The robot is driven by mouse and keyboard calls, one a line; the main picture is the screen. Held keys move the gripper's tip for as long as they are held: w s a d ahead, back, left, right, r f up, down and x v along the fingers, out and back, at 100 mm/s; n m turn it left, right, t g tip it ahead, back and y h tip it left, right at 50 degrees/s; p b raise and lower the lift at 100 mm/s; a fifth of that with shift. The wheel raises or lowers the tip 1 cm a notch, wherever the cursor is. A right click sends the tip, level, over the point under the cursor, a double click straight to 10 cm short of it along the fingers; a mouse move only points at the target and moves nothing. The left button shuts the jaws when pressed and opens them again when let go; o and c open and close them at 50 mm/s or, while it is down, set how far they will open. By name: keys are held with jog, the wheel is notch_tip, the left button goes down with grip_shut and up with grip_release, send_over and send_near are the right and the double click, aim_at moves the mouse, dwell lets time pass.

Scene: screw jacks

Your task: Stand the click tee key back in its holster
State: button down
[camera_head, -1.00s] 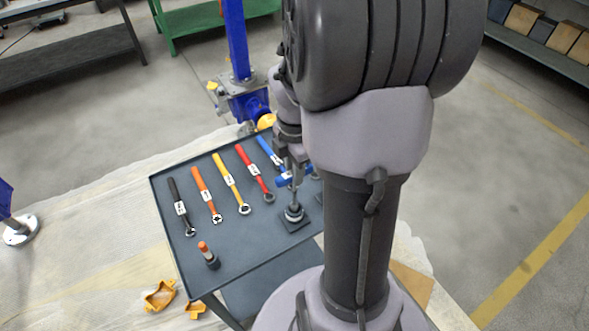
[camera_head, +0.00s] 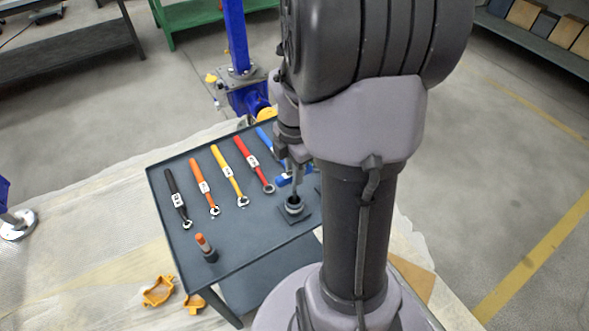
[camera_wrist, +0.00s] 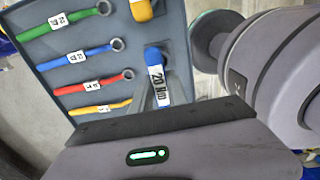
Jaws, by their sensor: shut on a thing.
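My gripper (camera_head: 294,163) is shut on the click tee key, just above the tray. The key's blue crossbar handle (camera_head: 284,181) shows at the jaws. In the wrist view, the handle (camera_wrist: 156,76) has a white "20 Nm" label and lies beside the grey fingers (camera_wrist: 176,90). The holster (camera_head: 293,207) is a dark round cup on a square plate below the gripper. The key's shaft runs down to the cup's mouth and looks close to upright. I cannot tell how deep its tip sits inside.
Black (camera_head: 176,199), orange (camera_head: 203,186), yellow (camera_head: 228,173) and red (camera_head: 253,163) ring wrenches lie left of the holster. An orange-topped tool (camera_head: 205,246) stands near the tray's front. Orange pieces (camera_head: 158,291) lie on the floor. A blue post (camera_head: 236,40) stands behind.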

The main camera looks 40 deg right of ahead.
jog(key=shift+f, duration=0.3)
jog(key=c, duration=1.2)
grip_release()
notch_tip(320, 180, up, 18)
jog(key=p, duration=0.9)
jog(key=shift+f, duration=0.25)
